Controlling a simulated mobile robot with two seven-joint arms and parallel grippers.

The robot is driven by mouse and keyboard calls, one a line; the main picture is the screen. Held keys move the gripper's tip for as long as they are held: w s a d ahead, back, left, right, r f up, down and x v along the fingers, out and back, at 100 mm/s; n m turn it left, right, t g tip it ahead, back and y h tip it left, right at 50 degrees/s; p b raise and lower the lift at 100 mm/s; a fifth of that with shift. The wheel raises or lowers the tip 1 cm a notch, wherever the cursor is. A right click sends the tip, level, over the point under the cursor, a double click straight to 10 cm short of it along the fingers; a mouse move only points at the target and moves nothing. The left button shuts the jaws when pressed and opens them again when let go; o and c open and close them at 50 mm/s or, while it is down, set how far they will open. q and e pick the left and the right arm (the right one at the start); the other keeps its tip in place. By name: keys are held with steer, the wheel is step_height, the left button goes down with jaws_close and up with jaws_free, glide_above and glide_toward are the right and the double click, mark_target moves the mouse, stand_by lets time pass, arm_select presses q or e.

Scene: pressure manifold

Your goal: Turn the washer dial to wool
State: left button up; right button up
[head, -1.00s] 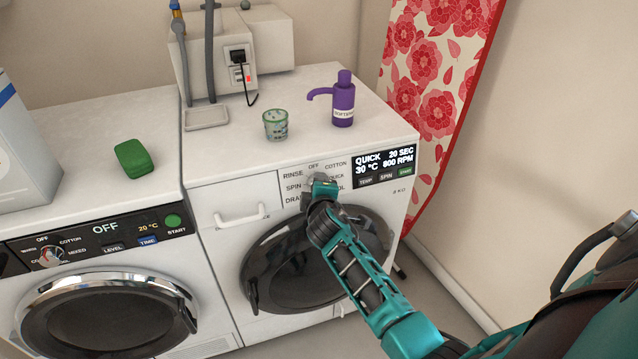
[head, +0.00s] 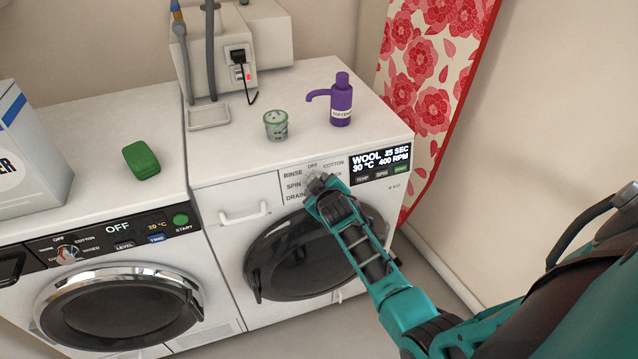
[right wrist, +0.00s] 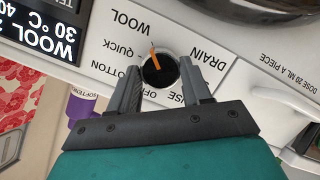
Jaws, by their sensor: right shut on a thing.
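The washer (head: 227,199) is the white machine on the right in the head view. Its display (head: 379,161) reads WOOL, 30 °C, 400 RPM; the seconds figure is hard to read. My right gripper (head: 318,184) is at the dial, which it largely hides in the head view. In the right wrist view the dial (right wrist: 158,72) is a dark knob with an orange pointer, between the fingers of my right gripper (right wrist: 160,80), shut on it. The pointer is directed near the WOOL label (right wrist: 131,22). My left gripper is not in view.
The dryer (head: 215,325) with its own dial (head: 68,254) stands at the left, its display reading OFF. On the washer top are a purple softener bottle (head: 341,105) and a patterned cup (head: 276,126). A green soap-like block (head: 141,160) lies on the dryer.

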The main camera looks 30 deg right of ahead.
stand_by(0.3)
steer(key=o, duration=1.1)
steer(key=shift+c, duration=0.2)
steer(key=v, duration=1.3)
steer(key=shift+p, duration=0.45)
steer(key=shift+f, duration=0.1)
